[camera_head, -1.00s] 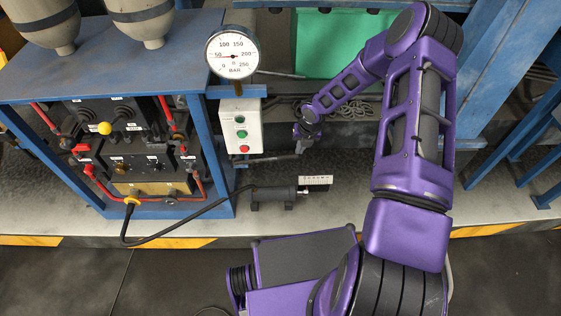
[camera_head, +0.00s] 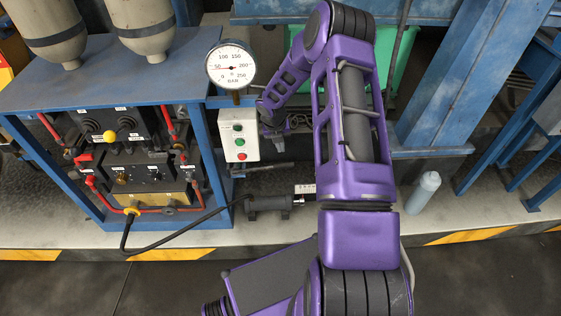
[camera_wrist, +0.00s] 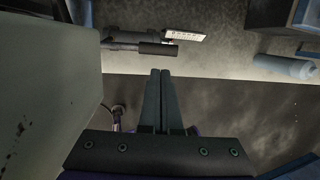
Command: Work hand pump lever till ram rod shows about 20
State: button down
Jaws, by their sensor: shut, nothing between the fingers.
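The hand pump lever (camera_head: 264,168) is a dark bar below the control box in the head view. In the wrist view its black handle (camera_wrist: 158,49) lies just beyond my fingertips, apart from them. The ram (camera_head: 268,206) is a black cylinder on the floor ledge, with a hose at its left end. Its white scale plate (camera_head: 305,189) is partly covered by my arm; the reading is too small to tell. The plate also shows in the wrist view (camera_wrist: 184,35). My gripper (camera_wrist: 160,73) is shut and empty; its fingertips are not clear in the head view.
The white control box (camera_head: 239,140) stands beside my wrist. A blue frame with red hoses (camera_head: 110,150) is at left. A pale blue bottle (camera_head: 423,193) stands on the ledge at right.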

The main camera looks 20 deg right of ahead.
aim_at(284, 164)
jog(key=b+x, duration=0.1)
jog(key=x, duration=0.9)
jog(key=shift+b, duration=0.35)
jog(key=shift+f, duration=0.1)
